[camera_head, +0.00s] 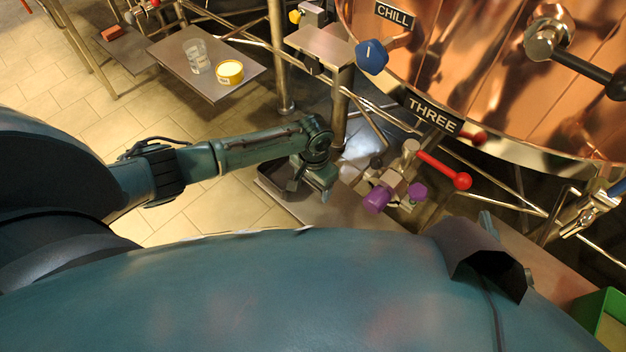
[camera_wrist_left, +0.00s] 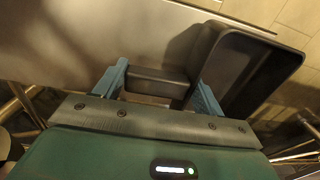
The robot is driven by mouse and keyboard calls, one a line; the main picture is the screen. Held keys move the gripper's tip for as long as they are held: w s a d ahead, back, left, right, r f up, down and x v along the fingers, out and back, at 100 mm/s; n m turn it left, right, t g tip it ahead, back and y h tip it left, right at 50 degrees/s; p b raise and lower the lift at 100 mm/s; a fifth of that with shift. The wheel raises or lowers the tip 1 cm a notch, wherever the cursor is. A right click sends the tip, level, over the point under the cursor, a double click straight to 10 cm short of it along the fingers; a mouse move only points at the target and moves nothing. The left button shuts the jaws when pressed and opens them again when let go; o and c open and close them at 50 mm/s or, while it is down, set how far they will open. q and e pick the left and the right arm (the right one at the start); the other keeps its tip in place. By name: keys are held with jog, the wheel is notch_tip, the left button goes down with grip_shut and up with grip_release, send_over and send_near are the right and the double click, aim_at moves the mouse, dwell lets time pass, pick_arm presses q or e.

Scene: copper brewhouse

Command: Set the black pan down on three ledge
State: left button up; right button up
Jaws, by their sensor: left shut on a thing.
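My left gripper (camera_head: 316,188) reaches down below the sign THREE (camera_head: 433,114). It is shut on the handle of the black pan (camera_head: 272,180), which is mostly hidden by my arm in the head view. In the left wrist view the dark handle block sits between the two teal fingers (camera_wrist_left: 158,88), and the square, raised-rim pan (camera_wrist_left: 250,68) extends to the right. The three ledge (camera_head: 345,208) is a grey metal plate, also seen in the left wrist view (camera_wrist_left: 90,40). The pan lies over its edge region; I cannot tell whether they touch. My right gripper is not in view.
A valve with a red-knobbed lever (camera_head: 440,168) and purple knobs (camera_head: 377,199) stands close right of my left gripper. A copper vessel (camera_head: 470,65) rises behind. Another ledge (camera_head: 165,60) holds a glass jar (camera_head: 196,56) and a yellow tub (camera_head: 229,72). A green crate (camera_head: 590,315) is at lower right.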

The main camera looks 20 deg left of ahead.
pick_arm(q)
jog(key=shift+f, duration=0.5)
pick_arm(e)
jog(key=shift+f, duration=0.2)
dwell(0.4)
pick_arm(q)
jog(key=o, duration=1.5)
jog(key=shift+r, duration=0.25)
jog(key=shift+d+r+p, duration=0.15)
jog(key=shift+r+p, duration=2.65)
jog(key=shift+r, duration=3.55)
pick_arm(e)
jog(key=shift+s+d+m+g+h, duration=0.1)
jog(key=shift+d+m+g+h, duration=0.45)
jog(key=shift+g, duration=0.3)
jog(key=shift+s+d+m+g+h, duration=0.1)
jog(key=shift+d+m+g+h, duration=0.2)
jog(key=shift+m+g+h, duration=0.4)
jog(key=shift+r, duration=0.1)
